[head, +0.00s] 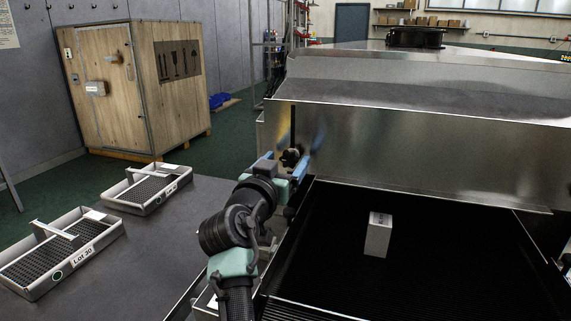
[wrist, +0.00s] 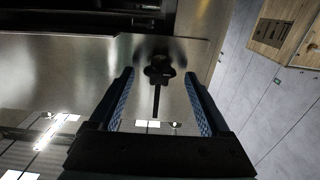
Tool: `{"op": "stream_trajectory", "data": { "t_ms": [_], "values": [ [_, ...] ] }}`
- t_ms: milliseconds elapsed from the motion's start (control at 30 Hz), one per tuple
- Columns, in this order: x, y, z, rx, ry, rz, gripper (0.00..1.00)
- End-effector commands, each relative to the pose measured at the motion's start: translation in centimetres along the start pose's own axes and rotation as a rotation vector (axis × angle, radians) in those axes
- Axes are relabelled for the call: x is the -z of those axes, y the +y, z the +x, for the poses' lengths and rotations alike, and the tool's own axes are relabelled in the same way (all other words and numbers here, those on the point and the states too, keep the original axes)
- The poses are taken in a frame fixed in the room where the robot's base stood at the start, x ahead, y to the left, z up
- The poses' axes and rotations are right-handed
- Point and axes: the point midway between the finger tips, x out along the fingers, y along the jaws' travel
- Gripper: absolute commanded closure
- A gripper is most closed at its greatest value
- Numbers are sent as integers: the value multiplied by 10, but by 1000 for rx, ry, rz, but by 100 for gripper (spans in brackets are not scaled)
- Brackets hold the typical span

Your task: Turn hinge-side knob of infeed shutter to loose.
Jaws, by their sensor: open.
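The infeed shutter (head: 420,150) is a shiny metal plate across the dryer's mouth. A dark lobed knob (head: 290,157) sits near its left end, at the lower end of a dark vertical slot (head: 293,122). My gripper (head: 284,163) is open in front of it, with blue-padded fingers. In the wrist view the knob (wrist: 160,71) lies between the spread fingertips, one to each side with gaps. Whether the fingertips reach its depth I cannot tell. The slot (wrist: 156,102) also shows there. No knob shows at the shutter's right end.
A black belt (head: 450,250) runs under the shutter, with a pale labelled block (head: 378,236) standing on it. Two mesh trays, the nearer (head: 60,252) and the farther (head: 148,189), lie on the grey table at left. A wooden crate (head: 178,92) stands behind.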

Motion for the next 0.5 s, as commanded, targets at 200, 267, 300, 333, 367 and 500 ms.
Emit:
{"op": "stream_trajectory", "data": {
  "t_ms": [200, 267, 300, 333, 367, 500],
  "values": [
    [0, 0, 3, -1, -1, 0, 19],
    [0, 0, 3, -1, 0, 0, 19],
    [0, 0, 3, -1, 0, 0, 19],
    [0, 0, 3, -1, -1, 0, 19],
    [0, 0, 3, -1, 0, 0, 25],
    [0, 0, 3, -1, 0, 0, 50]
  ]
}}
